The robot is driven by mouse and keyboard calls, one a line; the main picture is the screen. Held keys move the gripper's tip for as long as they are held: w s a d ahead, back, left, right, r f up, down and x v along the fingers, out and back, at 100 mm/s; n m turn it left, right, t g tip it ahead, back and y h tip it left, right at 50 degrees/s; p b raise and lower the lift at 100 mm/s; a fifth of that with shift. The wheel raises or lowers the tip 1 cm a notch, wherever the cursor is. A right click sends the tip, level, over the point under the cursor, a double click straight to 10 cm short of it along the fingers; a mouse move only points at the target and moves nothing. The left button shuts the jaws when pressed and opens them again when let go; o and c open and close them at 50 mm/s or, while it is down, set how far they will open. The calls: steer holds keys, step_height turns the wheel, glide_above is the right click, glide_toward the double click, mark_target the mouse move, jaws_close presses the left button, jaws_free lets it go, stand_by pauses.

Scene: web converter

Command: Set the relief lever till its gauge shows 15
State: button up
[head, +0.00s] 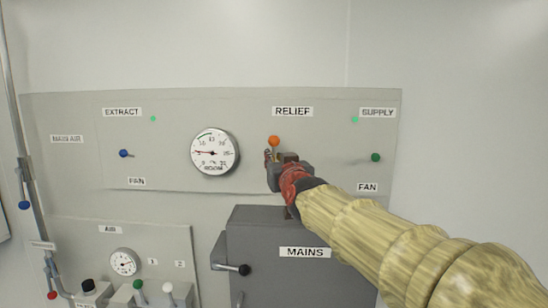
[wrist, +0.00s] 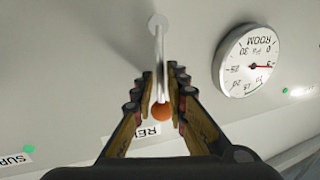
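The relief lever has an orange knob (head: 274,141) and stands below the RELIEF label (head: 293,111). In the wrist view its pale shaft runs from a round wall mount down to the orange knob (wrist: 162,113). My gripper (head: 272,157) is at the lever. In the wrist view my gripper (wrist: 162,80) has one finger on each side of the shaft and knob, with narrow gaps showing. The room gauge (head: 214,153) is left of the lever. Its needle points left and slightly up, below the green arc, at a low reading; the small numbers are hard to read.
A green-knobbed fan lever (head: 375,157) is to the right and a blue-knobbed one (head: 124,153) to the left. The grey mains box (head: 300,275) with its handle (head: 243,269) juts out below my gripper. A smaller gauge (head: 124,262) is at lower left.

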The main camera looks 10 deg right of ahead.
steer(key=shift+w, duration=0.85)
jaws_close()
steer(key=shift+f, duration=0.1)
stand_by(0.3)
